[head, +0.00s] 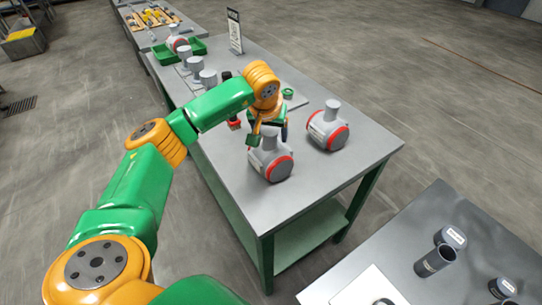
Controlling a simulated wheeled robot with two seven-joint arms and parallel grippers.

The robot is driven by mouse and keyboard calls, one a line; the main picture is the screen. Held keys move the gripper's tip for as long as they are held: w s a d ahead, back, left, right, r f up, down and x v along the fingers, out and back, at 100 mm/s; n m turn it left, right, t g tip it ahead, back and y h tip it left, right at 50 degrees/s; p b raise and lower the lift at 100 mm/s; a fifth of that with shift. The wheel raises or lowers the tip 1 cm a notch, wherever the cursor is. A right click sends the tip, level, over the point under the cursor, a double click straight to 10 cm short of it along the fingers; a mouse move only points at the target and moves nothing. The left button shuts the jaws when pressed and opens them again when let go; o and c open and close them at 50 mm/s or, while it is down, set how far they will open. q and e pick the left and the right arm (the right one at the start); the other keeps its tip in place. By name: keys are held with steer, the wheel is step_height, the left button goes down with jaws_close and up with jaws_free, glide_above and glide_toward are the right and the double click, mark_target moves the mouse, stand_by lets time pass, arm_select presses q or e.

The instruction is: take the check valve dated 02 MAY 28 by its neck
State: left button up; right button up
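A grey check valve with a red ring (270,165) stands near the front of the grey table, its neck pointing up. My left gripper (268,136) is right over it, pointing down, with its fingers at either side of the neck. Whether the fingers touch the neck is too small to tell. A second such valve (328,127) stands to the right, neck up and clear. A third valve with a red ring (177,43) is at the green tray at the far end. No date is legible on any valve. My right gripper is not in view.
Grey cylindrical parts (208,78) stand along the table's left side. A green ring (288,93) lies behind my gripper. A sign (234,30) stands at the back. The green tray (192,50) is beyond. A second table (400,262) at lower right holds dark cylinders.

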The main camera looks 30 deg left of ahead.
arm_select(q)
steer(key=shift+a, duration=0.1)
jaws_close()
steer(key=shift+r, duration=0.1)
